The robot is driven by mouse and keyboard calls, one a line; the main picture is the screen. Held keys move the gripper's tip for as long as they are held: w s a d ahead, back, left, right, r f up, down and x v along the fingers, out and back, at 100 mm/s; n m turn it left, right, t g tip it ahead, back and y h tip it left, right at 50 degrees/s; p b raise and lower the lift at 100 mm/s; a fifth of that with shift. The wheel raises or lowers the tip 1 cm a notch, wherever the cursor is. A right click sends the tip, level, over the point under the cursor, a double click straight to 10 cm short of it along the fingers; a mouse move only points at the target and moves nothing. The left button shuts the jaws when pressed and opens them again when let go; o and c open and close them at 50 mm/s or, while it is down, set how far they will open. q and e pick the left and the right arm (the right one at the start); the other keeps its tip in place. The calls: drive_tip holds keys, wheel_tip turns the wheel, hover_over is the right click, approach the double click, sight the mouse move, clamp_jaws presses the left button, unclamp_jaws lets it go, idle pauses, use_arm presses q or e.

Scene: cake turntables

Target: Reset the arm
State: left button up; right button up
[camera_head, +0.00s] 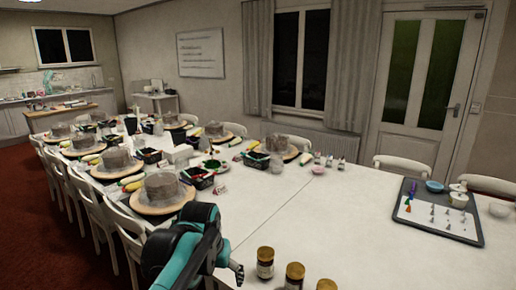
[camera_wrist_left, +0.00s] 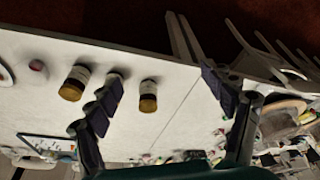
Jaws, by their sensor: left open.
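My left arm, teal and black, reaches in from the bottom of the head view, with its gripper (camera_head: 234,270) low over the near end of the white table (camera_head: 375,235). In the left wrist view the two dark fingers of my left gripper (camera_wrist_left: 165,84) stand wide apart with nothing held between them. A dark jar with a gold lid (camera_wrist_left: 148,96) shows in the gap, beyond the fingers. My right gripper is in neither view.
Several gold-lidded jars (camera_head: 265,262) stand right of my left gripper. A grey tray (camera_head: 473,238) with piping nozzles lies at the right. Turntables with grey cakes (camera_head: 162,189) line the table further off. White chairs (camera_head: 130,240) flank it. The table's middle is mostly clear.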

use_arm(q)
drive_tip(key=s+a+f+t, duration=0.1)
drive_tip(key=s+a+f, duration=0.1)
drive_tip(key=s, duration=0.3)
drive_tip(key=s+a+f+n+t, duration=0.1)
drive_tip(key=s+a+f, duration=0.2)
drive_tip(key=s, duration=0.3)
drive_tip(key=s+a+f+t, duration=0.2)
drive_tip(key=s+f, duration=0.2)
drive_tip(key=s, duration=0.1)
drive_tip(key=shift+s+a+f+n+y, duration=0.3)
drive_tip(key=shift+s+a, duration=0.05)
